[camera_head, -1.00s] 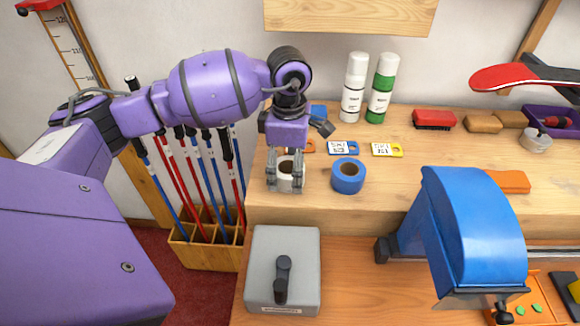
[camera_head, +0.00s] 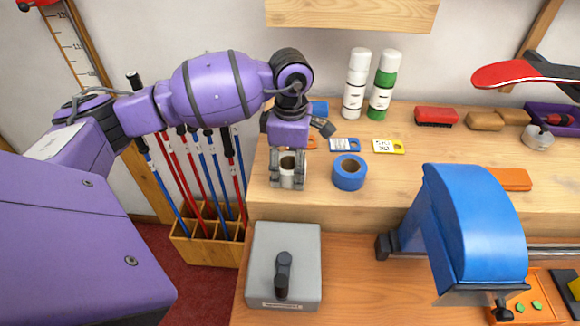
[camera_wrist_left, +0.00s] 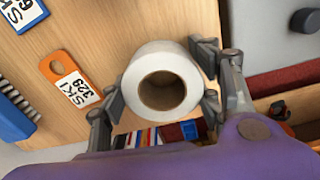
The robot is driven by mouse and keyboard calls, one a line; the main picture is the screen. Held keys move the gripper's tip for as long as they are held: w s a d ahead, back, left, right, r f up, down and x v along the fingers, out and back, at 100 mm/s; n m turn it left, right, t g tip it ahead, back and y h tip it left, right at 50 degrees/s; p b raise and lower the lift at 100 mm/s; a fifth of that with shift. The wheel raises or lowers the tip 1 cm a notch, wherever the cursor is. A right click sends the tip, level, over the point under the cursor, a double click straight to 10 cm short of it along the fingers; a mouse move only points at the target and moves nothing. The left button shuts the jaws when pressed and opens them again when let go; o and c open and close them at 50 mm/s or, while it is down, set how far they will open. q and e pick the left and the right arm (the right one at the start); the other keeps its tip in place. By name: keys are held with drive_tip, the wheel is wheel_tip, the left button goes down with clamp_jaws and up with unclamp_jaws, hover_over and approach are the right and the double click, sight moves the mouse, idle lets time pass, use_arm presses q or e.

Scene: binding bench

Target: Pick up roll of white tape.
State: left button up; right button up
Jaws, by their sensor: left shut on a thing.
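The roll of white tape (camera_head: 291,176) is between the fingers of my left gripper (camera_head: 287,178), at the left end of the upper wooden shelf. In the left wrist view the white roll (camera_wrist_left: 162,84) shows its round face and brown core, with the fingers of my left gripper (camera_wrist_left: 160,98) closed on its two sides. Whether the roll touches the shelf cannot be told. A roll of blue tape (camera_head: 349,173) lies on the shelf just right of it, apart. My right gripper is not in view.
Labelled tags, including an orange one (camera_wrist_left: 68,80), lie behind the rolls. White and green spray cans (camera_head: 382,86) stand farther back. A grey box with a black handle (camera_head: 285,265) is on the lower bench, and a blue machine (camera_head: 465,225) at right. Ski poles (camera_head: 205,180) stand left.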

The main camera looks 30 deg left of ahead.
sight(291, 157)
use_arm(q)
wheel_tip(291, 157, up, 3)
drive_tip(key=shift+w, duration=0.1)
drive_tip(key=s+d+r, duration=0.2)
drive_tip(key=d+r, duration=0.2)
drive_tip(key=r, duration=0.1)
drive_tip(key=shift+s+r, duration=0.15)
drive_tip(key=s+d+r, duration=0.1)
drive_tip(key=d, duration=0.1)
drive_tip(key=s+d+r, duration=0.2)
drive_tip(key=d, duration=0.1)
drive_tip(key=s+d+r+b, duration=0.1)
drive_tip(key=d, duration=0.1)
drive_tip(key=shift+s+d+r, duration=0.2)
drive_tip(key=shift+s+d, duration=0.1)
drive_tip(key=shift+s, duration=0.05)
drive_tip(key=shift+c, duration=0.2)
drive_tip(key=shift+s+d+r, duration=0.1)
drive_tip(key=shift+s+d, duration=0.1)
drive_tip(key=shift+s, duration=0.1)
